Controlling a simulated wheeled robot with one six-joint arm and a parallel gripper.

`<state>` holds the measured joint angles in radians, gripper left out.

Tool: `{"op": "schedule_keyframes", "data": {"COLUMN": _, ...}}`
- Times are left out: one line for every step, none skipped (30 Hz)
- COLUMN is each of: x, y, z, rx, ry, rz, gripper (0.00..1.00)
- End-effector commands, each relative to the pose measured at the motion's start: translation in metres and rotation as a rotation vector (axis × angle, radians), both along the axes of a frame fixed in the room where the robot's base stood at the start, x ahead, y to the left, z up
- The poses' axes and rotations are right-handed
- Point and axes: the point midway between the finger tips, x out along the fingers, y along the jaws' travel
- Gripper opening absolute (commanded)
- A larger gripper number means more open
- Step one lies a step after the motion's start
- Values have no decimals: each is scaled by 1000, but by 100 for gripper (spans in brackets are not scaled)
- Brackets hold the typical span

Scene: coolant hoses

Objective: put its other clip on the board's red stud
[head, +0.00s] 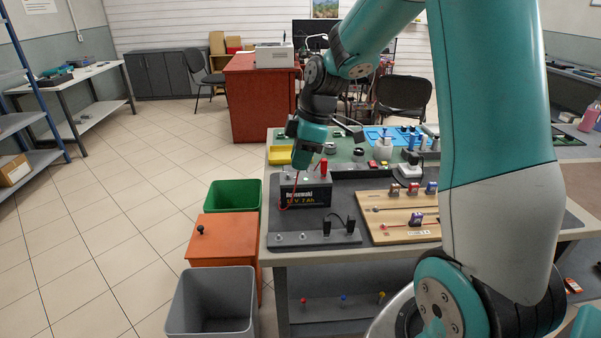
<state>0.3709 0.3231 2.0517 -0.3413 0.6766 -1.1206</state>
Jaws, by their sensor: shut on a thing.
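My gripper (300,168) points down just above the black battery (307,195) on the table's left part. It is shut, seemingly on an end of the red lead (285,207), whose thin curve hangs by the battery's left front. The clip in the jaws is too small to make out. A red clip or cap (323,168) stands upright at the battery's top right. The wooden board (400,234) lies flat to the right of the battery. A small red spot, possibly its red stud (385,227), shows at its front left.
A grey strip with dark uprights (315,238) lies in front of the battery. A green mat with small parts lies behind. Green (233,195) and grey (212,300) bins and an orange box (218,240) stand left of the table. My arm hides the table's right part.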

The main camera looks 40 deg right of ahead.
Motion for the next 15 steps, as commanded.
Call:
{"op": "schedule_keyframes", "data": {"x": 0, "y": 0, "z": 5, "rx": -1, "ry": -1, "rz": 0, "gripper": 0}}
{"op": "schedule_keyframes", "data": {"x": 0, "y": 0, "z": 7, "rx": -1, "ry": -1, "rz": 0, "gripper": 0}}
{"op": "schedule_keyframes", "data": {"x": 0, "y": 0, "z": 10, "rx": -1, "ry": -1, "rz": 0, "gripper": 0}}
{"op": "schedule_keyframes", "data": {"x": 0, "y": 0, "z": 11, "rx": -1, "ry": -1, "rz": 0, "gripper": 0}}
{"op": "schedule_keyframes", "data": {"x": 0, "y": 0, "z": 13, "rx": -1, "ry": -1, "rz": 0, "gripper": 0}}
{"op": "schedule_keyframes", "data": {"x": 0, "y": 0, "z": 15, "rx": -1, "ry": -1, "rz": 0, "gripper": 0}}
{"op": "schedule_keyframes", "data": {"x": 0, "y": 0, "z": 17, "rx": -1, "ry": -1, "rz": 0, "gripper": 0}}
{"op": "schedule_keyframes", "data": {"x": 0, "y": 0, "z": 18, "rx": -1, "ry": -1, "rz": 0, "gripper": 0}}
{"op": "schedule_keyframes", "data": {"x": 0, "y": 0, "z": 20, "rx": -1, "ry": -1, "rz": 0, "gripper": 0}}
{"op": "schedule_keyframes", "data": {"x": 0, "y": 0, "z": 22, "rx": -1, "ry": -1, "rz": 0, "gripper": 0}}
{"op": "schedule_keyframes", "data": {"x": 0, "y": 0, "z": 23, "rx": -1, "ry": -1, "rz": 0, "gripper": 0}}
{"op": "schedule_keyframes", "data": {"x": 0, "y": 0, "z": 25, "rx": -1, "ry": -1, "rz": 0, "gripper": 0}}
{"op": "schedule_keyframes", "data": {"x": 0, "y": 0, "z": 27, "rx": -1, "ry": -1, "rz": 0, "gripper": 0}}
{"op": "schedule_keyframes", "data": {"x": 0, "y": 0, "z": 28, "rx": 0, "ry": 0, "rz": 0, "gripper": 0}}
{"op": "schedule_keyframes", "data": {"x": 0, "y": 0, "z": 30, "rx": 0, "ry": 0, "rz": 0, "gripper": 0}}
